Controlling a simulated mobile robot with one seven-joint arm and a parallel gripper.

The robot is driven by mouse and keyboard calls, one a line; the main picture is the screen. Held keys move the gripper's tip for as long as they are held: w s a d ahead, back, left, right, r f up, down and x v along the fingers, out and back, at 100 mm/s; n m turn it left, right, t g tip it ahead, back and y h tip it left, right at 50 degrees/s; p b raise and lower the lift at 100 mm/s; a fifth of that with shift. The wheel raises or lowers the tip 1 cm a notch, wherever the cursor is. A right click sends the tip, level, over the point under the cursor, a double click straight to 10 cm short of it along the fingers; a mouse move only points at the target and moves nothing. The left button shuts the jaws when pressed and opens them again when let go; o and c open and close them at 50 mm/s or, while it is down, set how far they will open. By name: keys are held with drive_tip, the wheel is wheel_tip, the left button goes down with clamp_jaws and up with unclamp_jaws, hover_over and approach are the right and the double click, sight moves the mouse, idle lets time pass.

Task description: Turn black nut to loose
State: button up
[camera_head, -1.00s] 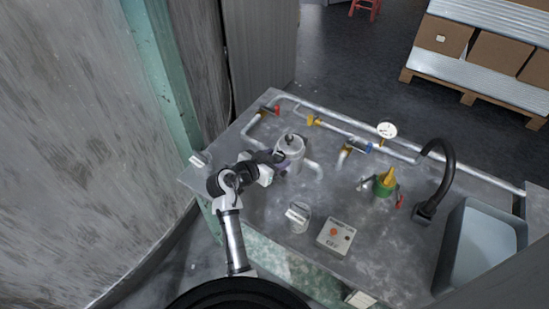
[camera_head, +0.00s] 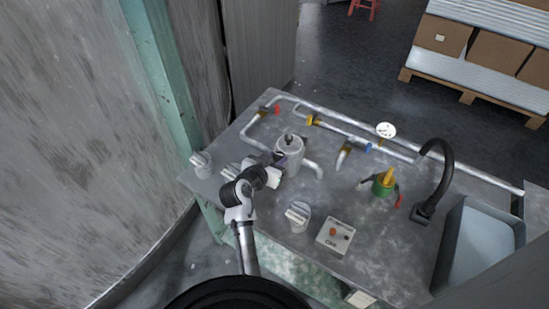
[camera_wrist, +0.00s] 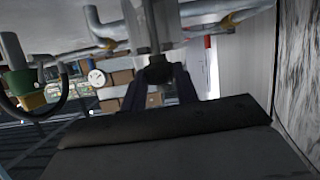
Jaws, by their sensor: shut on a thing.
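A grey metal canister (camera_head: 290,157) with a small dark knob on top stands on the bench at its middle left. My gripper (camera_head: 279,160) is at the canister's near left side. In the wrist view, my gripper (camera_wrist: 158,84) has its dark fingers on both sides of the black nut (camera_wrist: 157,70) and is shut on it. The nut sits against the grey metal of the canister (camera_wrist: 145,25). In the head view the fingers and my wrist hide the nut.
Pipes with red, yellow and blue valve handles run behind the canister, with a white gauge (camera_head: 386,130). A button box (camera_head: 335,237) and white-grey knobs stand near the front edge.

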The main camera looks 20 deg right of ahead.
drive_tip(key=shift+s+d+r+n+t+y+p, duration=0.1)
drive_tip(key=shift+d+n+t+y+p, duration=0.05)
drive_tip(key=shift+n+t+y+p, duration=0.4)
drive_tip(key=shift+s+d+r+n+t+y+p, duration=0.1)
drive_tip(key=shift+n+t+y+p, duration=0.35)
drive_tip(key=shift+n+y+p, duration=0.15)
drive_tip(key=shift+f+n+y+p, duration=0.1)
drive_tip(key=shift+n+y+p, duration=0.25)
drive_tip(key=shift+n, duration=0.1)
drive_tip(key=shift+f+t, duration=0.1)
drive_tip(key=shift+t, duration=0.3)
drive_tip(key=o, duration=1)
drive_tip(key=shift+f, duration=0.1)
